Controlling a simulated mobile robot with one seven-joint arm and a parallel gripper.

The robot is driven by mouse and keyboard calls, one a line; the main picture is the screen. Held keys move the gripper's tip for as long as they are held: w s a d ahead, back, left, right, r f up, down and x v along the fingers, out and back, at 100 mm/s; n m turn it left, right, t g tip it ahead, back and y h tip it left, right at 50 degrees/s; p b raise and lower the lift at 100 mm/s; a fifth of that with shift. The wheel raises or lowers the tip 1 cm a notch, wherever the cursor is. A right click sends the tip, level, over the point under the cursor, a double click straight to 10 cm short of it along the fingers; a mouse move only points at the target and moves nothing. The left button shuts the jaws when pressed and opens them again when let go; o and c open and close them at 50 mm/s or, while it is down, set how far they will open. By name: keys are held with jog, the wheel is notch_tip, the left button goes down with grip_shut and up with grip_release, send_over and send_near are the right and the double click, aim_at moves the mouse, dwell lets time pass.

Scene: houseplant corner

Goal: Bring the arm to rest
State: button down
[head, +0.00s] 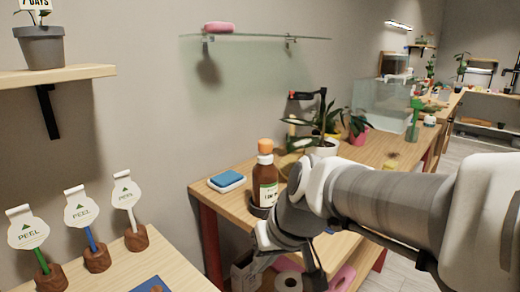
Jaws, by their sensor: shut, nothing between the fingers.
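My arm reaches in from the right edge, across the front of the wooden table (215,199). Its white and grey links bend down at the wrist, near the table's front edge. My gripper (312,272) hangs below the wrist, low in the picture, shut and empty. Its fingertips are small, dark and hard to make out against the things under the table.
A brown bottle with an orange cap (265,178) stands close behind my wrist. A blue sponge (227,179) lies left of it. A potted plant (327,146) and a glass tank (385,107) stand farther back. Peel-off labels (82,211) stand on the left table.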

jog(key=s+d+r+m+t+h, duration=0.1)
jog(key=s+d+m+h, duration=0.1)
jog(key=s+d, duration=0.45)
jog(key=s+d+r+m+t+h, duration=0.1)
jog(key=s+d+m+h, duration=0.15)
jog(key=d, duration=0.65)
notch_tip(320, 180, up, 19)
jog(key=p, duration=2)
jog(key=shift+s+a+r+n+y, duration=0.2)
jog(key=shift+s+a+n+y, duration=0.15)
jog(key=shift+a+y, duration=0.1)
